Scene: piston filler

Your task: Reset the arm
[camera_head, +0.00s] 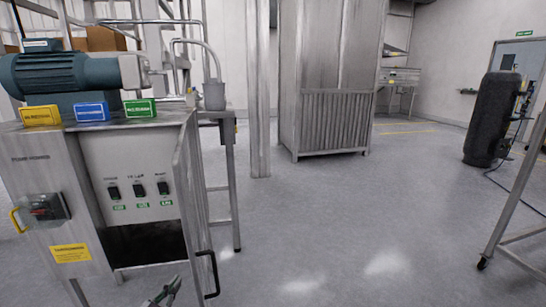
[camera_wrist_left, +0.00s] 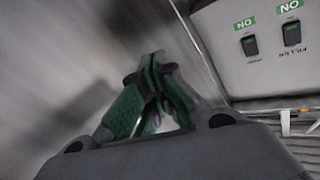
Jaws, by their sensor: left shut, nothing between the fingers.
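My left gripper (camera_head: 165,290) shows at the bottom edge of the head view, low in front of the steel cabinet (camera_head: 90,240). In the left wrist view its green-padded fingers (camera_wrist_left: 155,65) are closed together at the tips with nothing held. The cabinet's control panel (camera_head: 140,165) has three black switches above green labels. Part of this panel (camera_wrist_left: 262,70) also shows in the left wrist view at the upper right, apart from the fingers. My right gripper is in neither view.
A cabinet door with a black handle (camera_head: 209,275) stands open beside my left gripper. A motor (camera_head: 70,72) and yellow (camera_head: 41,116), blue (camera_head: 92,112) and green (camera_head: 140,108) blocks are on top. Grey floor (camera_head: 340,230) is clear to the right; a wheeled frame (camera_head: 515,200) stands there.

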